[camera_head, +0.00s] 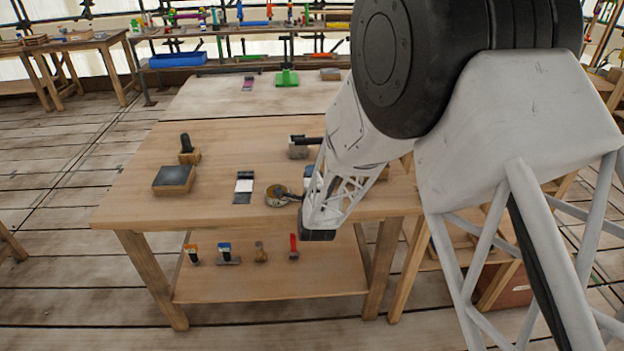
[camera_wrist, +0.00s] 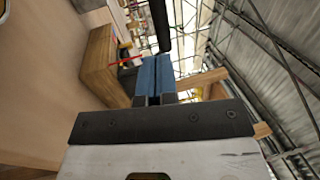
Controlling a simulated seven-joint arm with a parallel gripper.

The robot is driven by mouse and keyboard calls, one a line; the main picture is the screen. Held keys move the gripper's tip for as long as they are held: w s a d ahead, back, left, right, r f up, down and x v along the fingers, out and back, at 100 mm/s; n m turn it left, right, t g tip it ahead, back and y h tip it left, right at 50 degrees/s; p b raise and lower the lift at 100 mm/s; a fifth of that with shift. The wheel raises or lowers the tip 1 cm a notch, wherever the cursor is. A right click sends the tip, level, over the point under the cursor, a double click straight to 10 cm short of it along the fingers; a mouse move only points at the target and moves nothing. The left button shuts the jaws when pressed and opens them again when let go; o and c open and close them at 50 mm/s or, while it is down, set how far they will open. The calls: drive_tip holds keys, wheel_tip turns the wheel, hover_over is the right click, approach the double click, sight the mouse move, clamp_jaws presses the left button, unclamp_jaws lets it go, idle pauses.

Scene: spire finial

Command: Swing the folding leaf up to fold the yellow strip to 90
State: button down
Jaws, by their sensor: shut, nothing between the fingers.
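My gripper (camera_wrist: 154,62) shows in the wrist view as two blue fingers side by side, shut and empty. A black rod (camera_wrist: 161,24) lies just beyond the fingertips; I cannot tell whether they touch it. In the head view my arm's white end and dark wrist hang over the table's front right, and the fingers cannot be made out clearly. A grey block with a black handle (camera_head: 298,148) stands behind my arm, partly hidden. I cannot make out the folding leaf or the yellow strip in either view.
The wooden table (camera_head: 140,205) holds a dark-topped wooden block (camera_head: 174,181), a black-handled tool (camera_head: 187,148), a black and white flat piece (camera_head: 243,187) and a round brass-coloured piece (camera_head: 276,196). Several tools stand on the lower shelf (camera_head: 270,283).

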sight(308, 144)
drive_tip(key=x, duration=0.9)
drive_tip(key=shift+w, duration=0.4)
drive_tip(key=shift+w+r, duration=0.15)
drive_tip(key=shift+w, duration=0.55)
drive_tip(key=shift+s, duration=0.15)
drive_tip(key=r+v, duration=0.1)
drive_tip(key=v, duration=1.2)
drive_tip(key=shift+s+r, duration=0.35)
drive_tip(key=shift+s, duration=0.15)
